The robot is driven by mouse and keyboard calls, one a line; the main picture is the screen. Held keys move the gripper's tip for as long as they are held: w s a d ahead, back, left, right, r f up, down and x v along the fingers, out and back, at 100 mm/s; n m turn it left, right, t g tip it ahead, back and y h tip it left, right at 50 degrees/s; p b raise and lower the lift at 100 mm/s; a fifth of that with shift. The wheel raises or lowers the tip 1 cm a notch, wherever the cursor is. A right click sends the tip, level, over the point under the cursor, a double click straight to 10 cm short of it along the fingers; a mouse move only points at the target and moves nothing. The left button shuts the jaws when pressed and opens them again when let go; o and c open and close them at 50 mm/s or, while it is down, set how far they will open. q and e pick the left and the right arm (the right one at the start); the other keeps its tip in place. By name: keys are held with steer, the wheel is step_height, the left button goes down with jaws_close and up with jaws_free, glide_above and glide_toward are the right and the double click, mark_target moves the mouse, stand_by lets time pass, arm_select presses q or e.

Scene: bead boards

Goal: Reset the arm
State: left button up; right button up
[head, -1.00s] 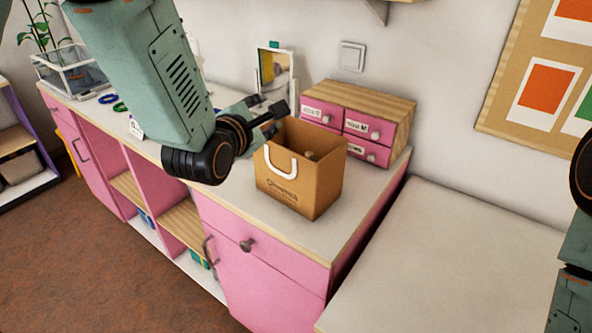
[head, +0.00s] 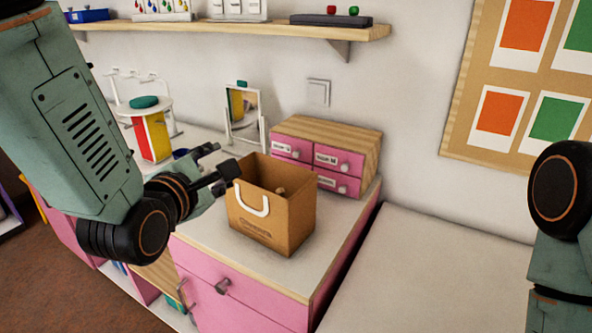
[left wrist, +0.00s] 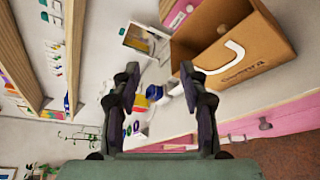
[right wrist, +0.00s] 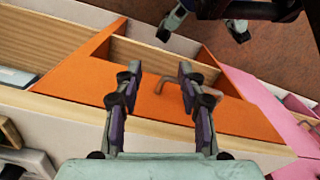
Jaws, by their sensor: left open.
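My left gripper (head: 216,164) is open and empty, at the left of a brown paper bag (head: 272,205) in the head view. Its fingers look close to the bag's upper edge; whether they touch it I cannot tell. In the left wrist view its two fingertips (left wrist: 160,76) are spread with nothing between them, and the bag (left wrist: 235,50) is at the upper right. My right gripper (right wrist: 159,82) shows in the right wrist view, fingers apart and empty, in front of an orange cabinet front (right wrist: 150,90). In the head view only my right arm's links show at the right edge.
The bag stands on a pink cabinet's white top (head: 225,247), before a small pink drawer box (head: 350,150). A framed mirror (head: 243,110) and a stand with a teal top (head: 150,125) are farther back. A wall shelf (head: 230,31) runs above. The white surface at right (head: 430,270) is clear.

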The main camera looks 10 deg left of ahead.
arm_select(q)
steer(key=s+f+m+g+b, duration=0.2)
steer(key=s+f+m+g, duration=0.25)
steer(key=f+m, duration=0.7)
steer(key=s+f+m+g+b, duration=0.2)
steer(key=s+f+m+g, duration=0.25)
steer(key=f+m, duration=0.65)
steer(key=s+f+g+b, duration=0.6)
steer(key=s+f, duration=1.7)
steer(key=f, duration=0.2)
steer(key=shift+s+a+m, duration=0.25)
steer(key=shift+s+m, duration=0.1)
steer(key=shift+s, duration=0.05)
